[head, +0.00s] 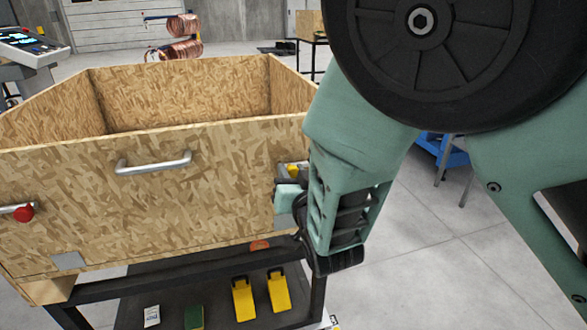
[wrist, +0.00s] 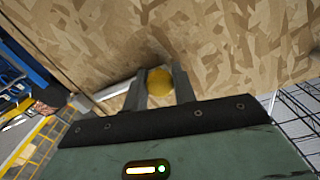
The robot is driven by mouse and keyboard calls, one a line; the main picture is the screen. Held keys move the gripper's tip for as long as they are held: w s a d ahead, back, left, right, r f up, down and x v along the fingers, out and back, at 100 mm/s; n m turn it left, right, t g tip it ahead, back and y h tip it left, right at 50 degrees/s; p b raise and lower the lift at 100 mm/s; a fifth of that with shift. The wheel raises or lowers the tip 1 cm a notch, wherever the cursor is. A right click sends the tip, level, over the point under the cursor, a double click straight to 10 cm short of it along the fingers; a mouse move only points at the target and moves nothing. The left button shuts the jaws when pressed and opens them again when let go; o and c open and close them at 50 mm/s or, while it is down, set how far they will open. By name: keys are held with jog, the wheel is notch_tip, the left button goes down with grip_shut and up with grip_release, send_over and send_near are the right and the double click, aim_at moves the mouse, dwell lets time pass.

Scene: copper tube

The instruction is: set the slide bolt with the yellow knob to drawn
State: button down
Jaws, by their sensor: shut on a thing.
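The yellow knob (head: 293,170) of the slide bolt is at the right end of the front panel of a chipboard crate (head: 150,200). It is partly hidden by my gripper. In the wrist view the yellow knob (wrist: 160,82) sits between the two dark fingers of my gripper (wrist: 161,74), which is shut on it against the chipboard. Most of the bolt's rod and its bracket are hidden, so I cannot tell how far it is slid.
A second bolt with a red knob (head: 24,214) is at the panel's left end. A metal handle (head: 153,163) is on the panel's upper middle. Yellow items (head: 243,298) lie on the dark shelf below. Open floor (head: 430,270) lies to the right.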

jog(key=shift+s+a, duration=0.3)
jog(key=shift+a, duration=0.55)
jog(key=c, duration=1.1)
grip_release()
jog(key=shift+a, duration=0.1)
jog(key=p+v, duration=1)
jog(key=v, duration=0.7)
jog(key=shift+s+r, duration=0.15)
jog(key=shift+s, duration=0.05)
jog(key=shift+w, duration=0.1)
